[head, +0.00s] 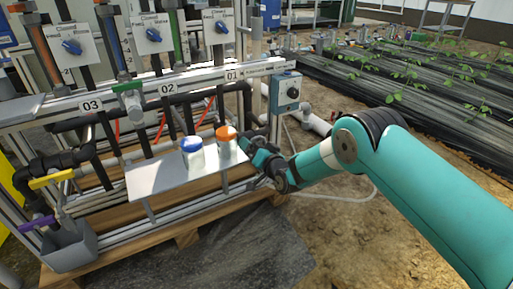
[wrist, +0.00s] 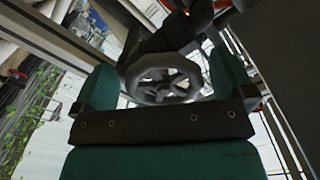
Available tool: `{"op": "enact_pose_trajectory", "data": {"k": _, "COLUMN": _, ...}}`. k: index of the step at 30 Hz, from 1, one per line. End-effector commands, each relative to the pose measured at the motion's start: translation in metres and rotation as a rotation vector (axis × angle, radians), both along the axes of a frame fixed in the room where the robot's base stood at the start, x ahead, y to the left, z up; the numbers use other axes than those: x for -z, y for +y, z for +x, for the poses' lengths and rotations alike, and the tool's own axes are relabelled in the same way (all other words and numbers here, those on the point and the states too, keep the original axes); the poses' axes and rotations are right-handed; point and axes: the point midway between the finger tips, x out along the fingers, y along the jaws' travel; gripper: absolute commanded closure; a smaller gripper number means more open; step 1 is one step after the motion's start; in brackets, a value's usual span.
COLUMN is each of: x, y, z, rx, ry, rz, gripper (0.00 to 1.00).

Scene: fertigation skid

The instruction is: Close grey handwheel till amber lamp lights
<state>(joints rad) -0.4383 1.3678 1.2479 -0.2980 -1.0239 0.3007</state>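A spoked grey handwheel (wrist: 163,78) shows in the wrist view, between and beyond the teal fingers of my gripper (wrist: 164,92). The fingers are apart, one on each side of the wheel, with a narrow gap to its rim. I cannot tell whether either finger touches it. In the head view my gripper (head: 258,158) is low at the right end of the skid, beside the orange-capped jar. The handwheel cannot be made out there. No lit amber lamp can be picked out in either view.
A white shelf (head: 160,178) holds a blue-capped jar (head: 192,157) and an orange-capped jar (head: 226,142) close to my gripper. Pipes and rails crowd the left; open soil lies right.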

Motion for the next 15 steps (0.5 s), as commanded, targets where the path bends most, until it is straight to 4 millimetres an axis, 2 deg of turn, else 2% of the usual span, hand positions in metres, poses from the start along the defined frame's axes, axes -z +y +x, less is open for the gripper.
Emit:
{"op": "enact_pose_trajectory", "data": {"k": 8, "x": -0.001, "y": 0.000, "z": -0.004, "rx": -0.004, "ry": 0.001, "rz": 0.002, "gripper": 0.00}}
{"op": "enact_pose_trajectory", "data": {"k": 15, "x": -0.002, "y": -0.022, "z": -0.033, "rx": -0.003, "ry": 0.004, "rz": 0.001, "gripper": 0.00}}
